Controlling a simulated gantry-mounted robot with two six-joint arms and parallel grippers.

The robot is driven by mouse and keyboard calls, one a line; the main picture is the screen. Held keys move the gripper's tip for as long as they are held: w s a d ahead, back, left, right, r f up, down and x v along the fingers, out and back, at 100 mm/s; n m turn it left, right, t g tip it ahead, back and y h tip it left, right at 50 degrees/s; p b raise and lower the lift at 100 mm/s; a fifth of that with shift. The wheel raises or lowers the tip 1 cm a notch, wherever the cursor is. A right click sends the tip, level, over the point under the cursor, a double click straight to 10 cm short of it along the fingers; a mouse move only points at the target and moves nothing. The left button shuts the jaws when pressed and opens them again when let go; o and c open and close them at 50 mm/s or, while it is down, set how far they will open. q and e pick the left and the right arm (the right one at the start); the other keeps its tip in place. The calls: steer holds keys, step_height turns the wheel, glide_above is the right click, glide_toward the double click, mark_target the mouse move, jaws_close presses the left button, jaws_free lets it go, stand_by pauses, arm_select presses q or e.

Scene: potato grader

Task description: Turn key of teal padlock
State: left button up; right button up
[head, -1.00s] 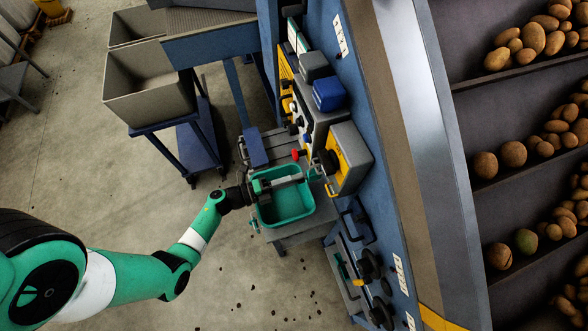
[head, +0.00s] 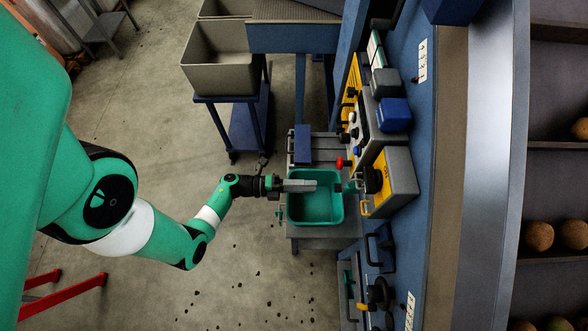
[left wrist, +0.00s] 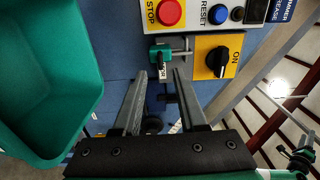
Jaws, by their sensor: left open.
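The teal padlock (left wrist: 161,54) hangs beside the yellow-plated black switch in the left wrist view. A small key or tag with a white label (left wrist: 164,72) shows just below its body; which way the key is turned is too small to tell. My left gripper (left wrist: 161,80) is open, its two grey fingers pointing at the padlock, with the label showing between the fingertips. Whether they touch it I cannot tell. In the head view the left gripper (head: 314,185) reaches right over the teal tub, short of a small teal patch at the panel. My right gripper is not in view.
The red stop button (left wrist: 169,12), blue reset button (left wrist: 218,14) and black switch (left wrist: 217,61) sit close around the padlock. The teal tub (head: 292,214) stands under the gripper. Grey bins (head: 216,72) stand behind.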

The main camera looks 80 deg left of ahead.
arm_select(q)
steer(key=v, duration=0.4)
steer(key=shift+s, duration=0.1)
stand_by(0.4)
